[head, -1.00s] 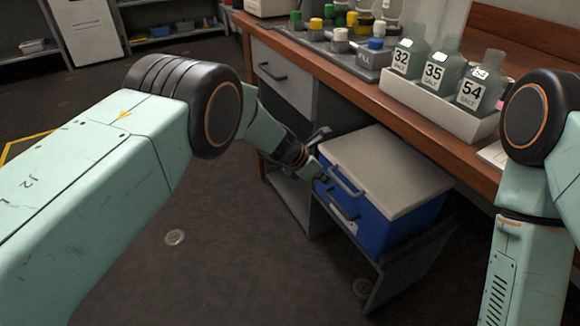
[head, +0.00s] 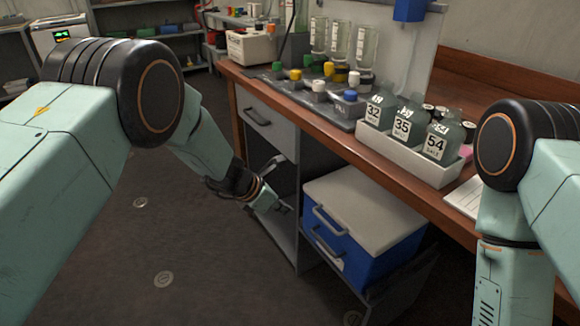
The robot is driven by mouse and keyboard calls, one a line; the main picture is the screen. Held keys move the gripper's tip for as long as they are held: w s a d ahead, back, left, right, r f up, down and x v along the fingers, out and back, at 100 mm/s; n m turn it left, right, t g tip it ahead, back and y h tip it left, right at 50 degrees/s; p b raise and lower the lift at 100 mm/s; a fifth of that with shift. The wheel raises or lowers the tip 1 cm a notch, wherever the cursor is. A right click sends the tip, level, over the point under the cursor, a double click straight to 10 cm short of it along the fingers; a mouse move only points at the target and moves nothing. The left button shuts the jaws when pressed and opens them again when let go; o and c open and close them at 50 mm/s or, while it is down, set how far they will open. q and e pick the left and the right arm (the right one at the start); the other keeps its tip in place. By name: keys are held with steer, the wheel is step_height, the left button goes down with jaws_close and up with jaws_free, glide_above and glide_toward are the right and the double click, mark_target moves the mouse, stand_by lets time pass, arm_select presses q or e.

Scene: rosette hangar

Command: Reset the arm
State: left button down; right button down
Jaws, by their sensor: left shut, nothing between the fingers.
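My left arm comes in from the left and bends down toward the open shelf bay under the bench. My left gripper (head: 284,209) is shut and empty. It hangs in front of the bay, to the left of a blue cooler box (head: 345,247) with a grey lid, and looks apart from the box's handles. My right arm stands at the right edge; its gripper is out of the picture.
The wooden bench (head: 418,193) carries a white tray (head: 400,157) of labelled bottles, a grey rack (head: 310,107) with coloured caps, and a white box (head: 250,46). A grey drawer (head: 268,125) is under the bench top. The floor (head: 200,245) at left is clear.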

arm_select(q)
steer(key=s+a+f+m+g+y, duration=0.1)
steer(key=s+a+f+m+y, duration=0.3)
steer(key=s+a+f+m, duration=0.4)
steer(key=s+a+f+m+g+y, duration=0.1)
steer(key=s+a+f+m+y, duration=0.25)
steer(key=s+a+m, duration=0.5)
steer(key=s+r+m+g+p, duration=0.1)
steer(key=s+m, duration=0.3)
steer(key=s, duration=1)
steer(key=s+a+r+m+g+h+p, duration=0.1)
steer(key=s+m, duration=0.3)
steer(key=s, duration=1)
steer(key=shift+s+a+r+g+p, duration=0.15)
steer(key=shift+s+r+g+p, duration=0.15)
steer(key=shift+r+p, duration=0.15)
